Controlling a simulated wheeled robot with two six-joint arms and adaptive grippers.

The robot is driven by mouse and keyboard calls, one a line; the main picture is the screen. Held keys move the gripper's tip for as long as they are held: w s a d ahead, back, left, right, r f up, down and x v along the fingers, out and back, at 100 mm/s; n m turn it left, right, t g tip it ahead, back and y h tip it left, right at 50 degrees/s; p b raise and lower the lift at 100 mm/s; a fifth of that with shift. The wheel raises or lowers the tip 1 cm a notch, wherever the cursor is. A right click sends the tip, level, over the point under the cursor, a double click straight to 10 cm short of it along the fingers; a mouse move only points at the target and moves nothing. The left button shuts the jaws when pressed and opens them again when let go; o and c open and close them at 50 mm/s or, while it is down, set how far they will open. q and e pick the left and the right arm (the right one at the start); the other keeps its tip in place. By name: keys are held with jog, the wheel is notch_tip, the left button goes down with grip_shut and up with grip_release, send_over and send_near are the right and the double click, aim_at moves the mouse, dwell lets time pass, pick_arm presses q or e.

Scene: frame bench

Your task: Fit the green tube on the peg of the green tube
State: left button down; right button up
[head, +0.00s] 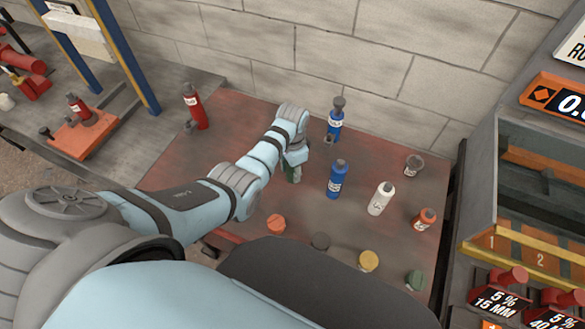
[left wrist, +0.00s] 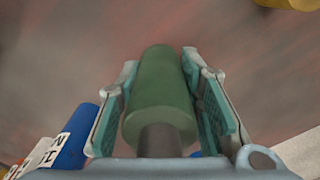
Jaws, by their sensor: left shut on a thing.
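My left gripper (head: 292,170) is over the red-brown bench top, shut on a green tube (left wrist: 160,90). In the left wrist view, the fingers of the left gripper (left wrist: 160,85) press on both sides of the tube. A dark grey round piece (left wrist: 160,139) shows at the tube's near end. In the head view only a little of the green tube (head: 292,173) shows under the gripper. A small green round piece (head: 415,280) stands at the bench's front right, well apart from the gripper; I cannot tell whether it carries a peg. My right gripper is out of view.
Another blue bottle (head: 335,122) is behind. Orange (head: 276,224), grey (head: 320,241) and yellow (head: 369,261) round pieces line the front. The bench's left (head: 235,140) is clear.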

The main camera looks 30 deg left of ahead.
pick_arm(q)
jog(key=c, duration=1)
grip_release()
jog(key=shift+f, duration=0.1)
jog(key=shift+c, duration=0.2)
notch_tip(320, 180, up, 12)
jog(key=shift+r, duration=0.1)
